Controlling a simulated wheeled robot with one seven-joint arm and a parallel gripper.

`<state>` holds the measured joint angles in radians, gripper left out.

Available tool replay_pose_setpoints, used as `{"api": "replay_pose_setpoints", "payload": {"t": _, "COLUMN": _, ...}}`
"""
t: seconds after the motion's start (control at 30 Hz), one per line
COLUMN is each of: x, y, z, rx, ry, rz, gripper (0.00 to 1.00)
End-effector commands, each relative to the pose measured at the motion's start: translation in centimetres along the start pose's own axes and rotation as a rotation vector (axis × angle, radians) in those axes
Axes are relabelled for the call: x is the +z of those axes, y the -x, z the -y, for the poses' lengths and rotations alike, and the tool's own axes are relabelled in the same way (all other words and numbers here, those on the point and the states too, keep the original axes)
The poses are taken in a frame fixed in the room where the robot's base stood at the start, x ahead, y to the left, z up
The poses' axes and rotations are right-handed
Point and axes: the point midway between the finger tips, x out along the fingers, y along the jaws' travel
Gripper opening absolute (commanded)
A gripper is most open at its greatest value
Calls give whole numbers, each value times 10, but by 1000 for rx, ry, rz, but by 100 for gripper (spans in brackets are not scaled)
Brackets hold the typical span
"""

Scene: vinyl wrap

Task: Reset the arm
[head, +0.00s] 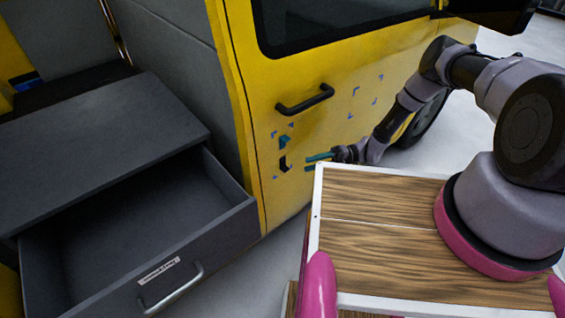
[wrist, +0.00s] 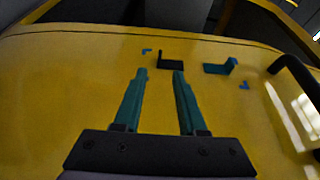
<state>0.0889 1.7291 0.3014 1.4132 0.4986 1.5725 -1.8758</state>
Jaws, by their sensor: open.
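My gripper (head: 320,161) is at the end of my arm, beside the yellow door (head: 300,60) of a vehicle. In the wrist view my gripper (wrist: 159,75) shows two teal fingers held apart, with nothing between them. A small black piece (head: 284,164) is on the door just left of the fingertips. It also shows beyond the fingertips in the wrist view (wrist: 170,65). A small teal and black piece (wrist: 220,67) lies to its right there, and in the head view (head: 283,141) it is just above the black piece. I cannot tell whether the fingers touch the door.
A black door handle (head: 305,100) sticks out above the gripper. Small blue corner marks (head: 355,90) dot the door. A grey drawer (head: 200,235) stands open at the left and looks empty. A wood-topped surface with a white rim (head: 318,215) lies below my arm.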

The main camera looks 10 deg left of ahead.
Motion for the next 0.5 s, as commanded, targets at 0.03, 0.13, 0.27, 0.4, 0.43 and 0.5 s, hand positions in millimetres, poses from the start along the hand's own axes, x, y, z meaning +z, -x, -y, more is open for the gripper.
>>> {"api": "replay_pose_setpoints", "payload": {"t": 0.03, "x": -1, "y": 7, "z": 0, "rx": -1, "ry": 0, "rz": -4, "gripper": 40}}
{"api": "replay_pose_setpoints", "payload": {"t": 0.13, "x": 0, "y": 15, "z": 0, "rx": -1, "ry": 0, "rz": -1, "gripper": 40}}
{"api": "replay_pose_setpoints", "payload": {"t": 0.27, "x": 0, "y": 19, "z": 0, "rx": -1, "ry": 0, "rz": -1, "gripper": 40}}
{"api": "replay_pose_setpoints", "payload": {"t": 0.4, "x": -4, "y": 23, "z": 7, "rx": 13, "ry": -1, "rz": 9, "gripper": 40}}
{"api": "replay_pose_setpoints", "payload": {"t": 0.43, "x": -6, "y": 26, "z": 12, "rx": 23, "ry": -1, "rz": 15, "gripper": 40}}
{"api": "replay_pose_setpoints", "payload": {"t": 0.5, "x": -14, "y": 34, "z": 28, "rx": 58, "ry": -5, "rz": 35, "gripper": 40}}
